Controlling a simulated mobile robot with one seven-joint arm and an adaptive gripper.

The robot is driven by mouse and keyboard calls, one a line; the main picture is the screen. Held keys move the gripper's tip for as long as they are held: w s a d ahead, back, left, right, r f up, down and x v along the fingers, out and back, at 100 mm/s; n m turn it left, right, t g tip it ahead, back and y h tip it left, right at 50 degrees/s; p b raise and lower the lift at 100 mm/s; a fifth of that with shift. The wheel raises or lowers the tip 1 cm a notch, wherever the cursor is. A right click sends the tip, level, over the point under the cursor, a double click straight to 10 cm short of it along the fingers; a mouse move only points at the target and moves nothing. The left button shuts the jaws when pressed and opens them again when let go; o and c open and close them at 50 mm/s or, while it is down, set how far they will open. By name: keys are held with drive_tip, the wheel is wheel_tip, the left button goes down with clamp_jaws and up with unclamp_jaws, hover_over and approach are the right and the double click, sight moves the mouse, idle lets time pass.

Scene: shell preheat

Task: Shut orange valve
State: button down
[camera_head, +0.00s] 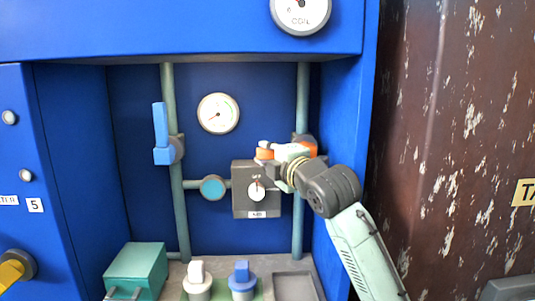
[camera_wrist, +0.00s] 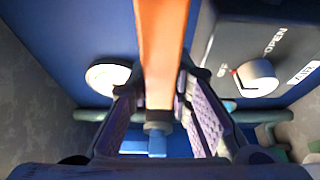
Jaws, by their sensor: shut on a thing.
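The orange valve (camera_head: 308,148) sits on the right-hand vertical pipe inside the blue cabinet. Its orange handle (camera_wrist: 162,45) runs down the middle of the wrist view, between my two fingers. In the head view the handle lies roughly level, pointing left from the pipe, with its orange end (camera_head: 264,154) showing past my gripper (camera_head: 277,153). My gripper (camera_wrist: 160,88) is shut on the handle. My wrist hides part of the handle and valve body in the head view.
A grey switch box (camera_head: 243,204) with a white knob is just below my gripper. A blue valve handle (camera_head: 160,130) stands upright on the left pipe (camera_head: 174,215). A round gauge (camera_head: 218,114) is on the back wall. The cabinet's right wall (camera_head: 345,150) is close to my arm.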

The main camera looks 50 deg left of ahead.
drive_tip(key=c, duration=1.4)
unclamp_jaws()
drive_tip(key=shift+f, duration=0.1)
drive_tip(key=shift+c, duration=0.2)
wheel_tip(320, 180, up, 10)
drive_tip(key=shift+r, duration=0.1)
drive_tip(key=s+d+f+b, duration=0.4)
drive_tip(key=s+d, duration=0.1)
drive_tip(key=d, duration=0.5)
drive_tip(key=shift+s+d, duration=0.25)
drive_tip(key=shift+r, duration=0.1)
drive_tip(key=shift+c, duration=0.5)
